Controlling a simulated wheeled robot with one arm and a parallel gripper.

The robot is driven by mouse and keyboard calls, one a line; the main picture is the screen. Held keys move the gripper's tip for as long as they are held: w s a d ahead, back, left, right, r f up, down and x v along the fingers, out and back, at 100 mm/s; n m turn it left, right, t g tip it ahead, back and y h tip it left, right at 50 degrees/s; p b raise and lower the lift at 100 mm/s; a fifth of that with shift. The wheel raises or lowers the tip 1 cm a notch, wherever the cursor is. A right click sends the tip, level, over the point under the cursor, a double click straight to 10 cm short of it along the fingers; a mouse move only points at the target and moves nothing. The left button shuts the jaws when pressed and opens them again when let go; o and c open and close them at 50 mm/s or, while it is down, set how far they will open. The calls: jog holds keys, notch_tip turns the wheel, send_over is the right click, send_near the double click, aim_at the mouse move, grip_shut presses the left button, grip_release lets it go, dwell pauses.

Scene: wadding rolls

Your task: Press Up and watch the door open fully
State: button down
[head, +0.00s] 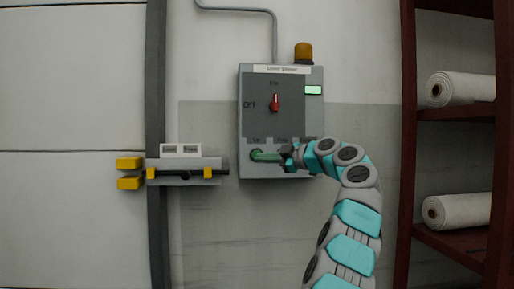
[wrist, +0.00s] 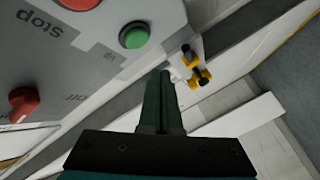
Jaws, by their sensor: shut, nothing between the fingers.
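A grey control box (head: 246,110) hangs on the wall in the head view. In the wrist view, the green Up button (wrist: 134,36) sits beside a red Stop button (wrist: 78,3).
A sliding bolt (head: 187,172) with yellow parts lies across the dark door post (head: 156,70), left of the box. An amber beacon (head: 303,52) tops the box. A dark red rack (head: 408,150) with white rolls (head: 462,89) stands at the right.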

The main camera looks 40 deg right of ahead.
jog(key=shift+w+d+p, duration=0.45)
jog(key=shift+w+p, duration=0.3)
jog(key=shift+w+d+p, duration=0.45)
jog(key=shift+w+p, duration=0.25)
jog(key=shift+w, duration=0.15)
dwell(1.0)
jog(key=shift+w+d+p, duration=0.2)
jog(key=shift+p, duration=0.1)
